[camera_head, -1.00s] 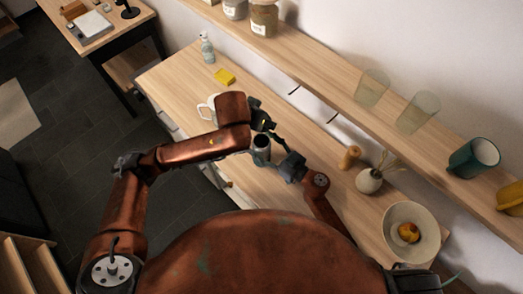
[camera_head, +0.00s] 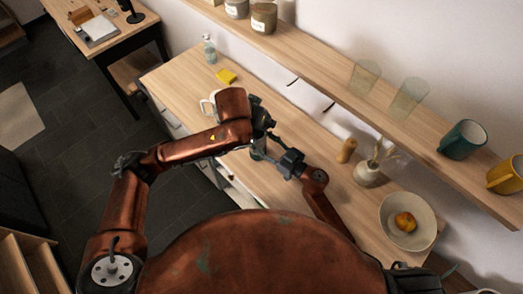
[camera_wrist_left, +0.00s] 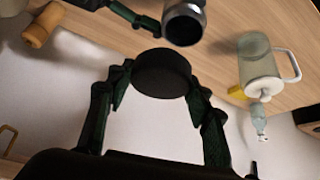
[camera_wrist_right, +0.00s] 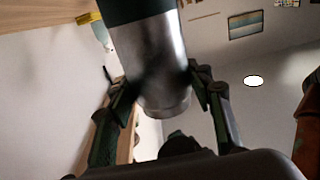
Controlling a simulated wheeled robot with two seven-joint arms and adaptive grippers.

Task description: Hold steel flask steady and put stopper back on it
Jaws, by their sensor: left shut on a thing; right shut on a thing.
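The steel flask (camera_wrist_right: 150,60) has a bare metal upper body and a dark green lower part. My right gripper (camera_wrist_right: 160,98) is shut around it near its mouth end. The flask's open mouth (camera_wrist_left: 184,24) shows at the top of the left wrist view. My left gripper (camera_wrist_left: 152,85) is shut on the stopper (camera_wrist_left: 162,72), a black round cap. The stopper is apart from the flask, close to its mouth. In the head view the right gripper (camera_head: 275,160) is below and beside the left one, and my left arm hides much of the flask.
A white-handled pitcher (camera_wrist_left: 262,70), spray bottle (camera_head: 209,48) and yellow sponge (camera_head: 227,76) stand left on the counter. A wooden mill (camera_head: 346,150), vase (camera_head: 368,172) and fruit bowl (camera_head: 391,228) stand right. A shelf (camera_head: 330,78) with glasses and mugs runs above.

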